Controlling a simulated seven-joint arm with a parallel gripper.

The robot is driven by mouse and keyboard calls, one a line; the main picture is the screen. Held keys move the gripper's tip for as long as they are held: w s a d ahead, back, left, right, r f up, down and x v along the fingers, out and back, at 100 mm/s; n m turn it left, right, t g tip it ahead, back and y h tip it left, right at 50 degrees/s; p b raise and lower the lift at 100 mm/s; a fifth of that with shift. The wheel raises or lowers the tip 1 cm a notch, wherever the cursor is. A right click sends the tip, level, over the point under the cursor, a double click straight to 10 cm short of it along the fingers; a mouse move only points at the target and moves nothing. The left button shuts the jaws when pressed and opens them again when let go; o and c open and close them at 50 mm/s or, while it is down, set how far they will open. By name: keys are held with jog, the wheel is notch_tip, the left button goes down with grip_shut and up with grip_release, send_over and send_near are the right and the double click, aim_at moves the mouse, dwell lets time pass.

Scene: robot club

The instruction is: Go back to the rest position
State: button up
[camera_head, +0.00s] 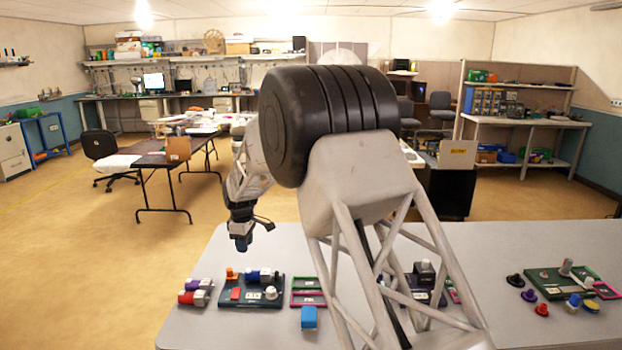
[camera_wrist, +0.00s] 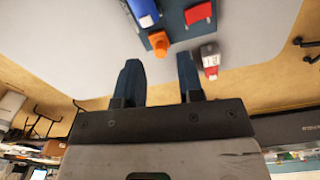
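My gripper (camera_head: 243,243) hangs in the air beyond the far left part of the grey table, fingers pointing down. In the wrist view, my gripper (camera_wrist: 160,72) has its two dark fingers spread apart with nothing between them. The orange part (camera_wrist: 159,42) and the grey-and-red part (camera_wrist: 209,60) show past the fingertips, apart from them. My own arm fills the middle of the head view and hides part of the table.
Another board (camera_head: 540,274) lies at the right among loose knobs. A black chair (camera_head: 101,146) and folding table (camera_head: 160,159) stand behind.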

jog(key=s+d+r+m+t, duration=0.1)
jog(key=s+d+r+m, duration=0.3)
jog(key=s+d+r, duration=0.75)
jog(key=s+d+r+m, duration=0.4)
jog(key=s+d+r, duration=0.4)
jog(key=s+d, duration=0.55)
jog(key=s+d+f+m, duration=0.1)
jog(key=s+d, duration=0.4)
jog(key=s, duration=0.5)
jog(key=s+d+f+m+t, duration=0.1)
jog(key=s+d+m, duration=0.3)
jog(key=s, duration=0.6)
jog(key=s+d+f+m, duration=0.1)
jog(key=s+d+m, duration=0.2)
jog(key=s+d, duration=0.4)
jog(key=s, duration=0.4)
jog(key=shift+f, duration=0.15)
